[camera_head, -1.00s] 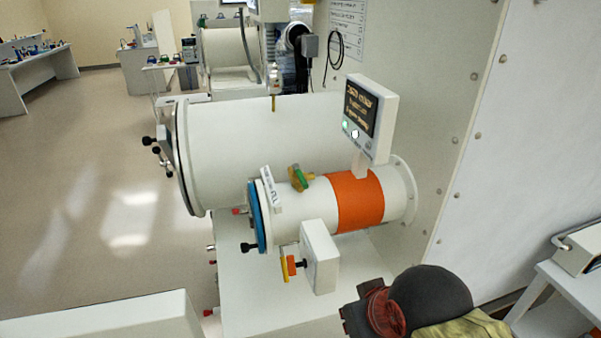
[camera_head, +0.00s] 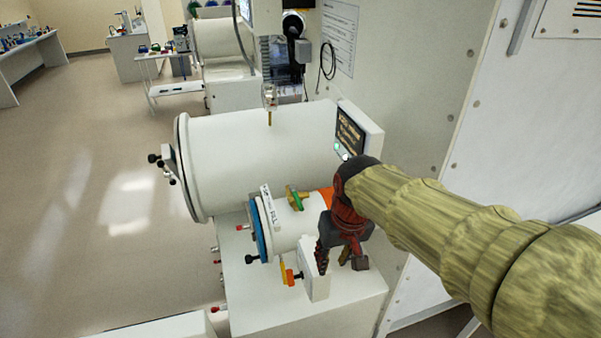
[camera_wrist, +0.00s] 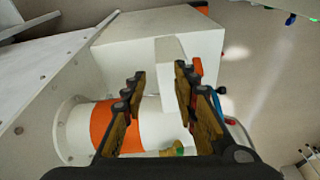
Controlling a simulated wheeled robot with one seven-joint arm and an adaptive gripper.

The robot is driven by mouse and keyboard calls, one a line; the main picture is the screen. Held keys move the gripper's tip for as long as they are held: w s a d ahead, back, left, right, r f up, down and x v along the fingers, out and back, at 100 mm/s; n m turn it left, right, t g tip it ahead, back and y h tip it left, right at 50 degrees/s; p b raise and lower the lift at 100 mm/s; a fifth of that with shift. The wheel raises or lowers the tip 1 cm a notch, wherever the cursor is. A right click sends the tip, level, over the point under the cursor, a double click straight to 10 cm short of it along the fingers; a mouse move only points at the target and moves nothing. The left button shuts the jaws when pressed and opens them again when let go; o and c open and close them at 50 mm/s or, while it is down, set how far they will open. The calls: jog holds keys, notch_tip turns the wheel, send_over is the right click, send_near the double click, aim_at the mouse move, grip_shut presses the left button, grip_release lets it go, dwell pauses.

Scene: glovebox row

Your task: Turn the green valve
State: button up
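The green valve (camera_head: 298,199) has a green handle on a yellow brass body. My gripper (camera_head: 340,258) points down over the small cylinder, to the right of and nearer than the valve. In the wrist view my gripper (camera_wrist: 160,82) has its fingers apart, with no valve between them.
A white box (camera_head: 314,272) with an orange handle (camera_head: 290,276) stands close to my fingers. A display (camera_head: 352,130) rises behind my wrist. The large white cylinder (camera_head: 250,150) lies behind the small one. Open floor (camera_head: 100,200) lies to the left.

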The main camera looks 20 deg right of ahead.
jog(key=w+d+r+g+p, duration=0.1)
jog(key=w+r+p, duration=0.2)
jog(key=w, duration=0.2)
jog(key=w+r+g+p, duration=0.1)
jog(key=w+r+p, duration=0.2)
jog(key=w+p, duration=0.15)
jog(key=n+y+p, duration=0.1)
jog(key=y+p, duration=0.1)
send_near(299, 200)
jog(key=shift+f, duration=0.5)
jog(key=f, duration=0.2)
jog(key=a+f, duration=0.1)
jog(key=f, duration=0.4)
jog(key=shift+a+p, duration=0.3)
jog(key=shift+p, duration=0.05)
jog(key=c, duration=0.3)
jog(key=c, duration=0.4)
grip_shut()
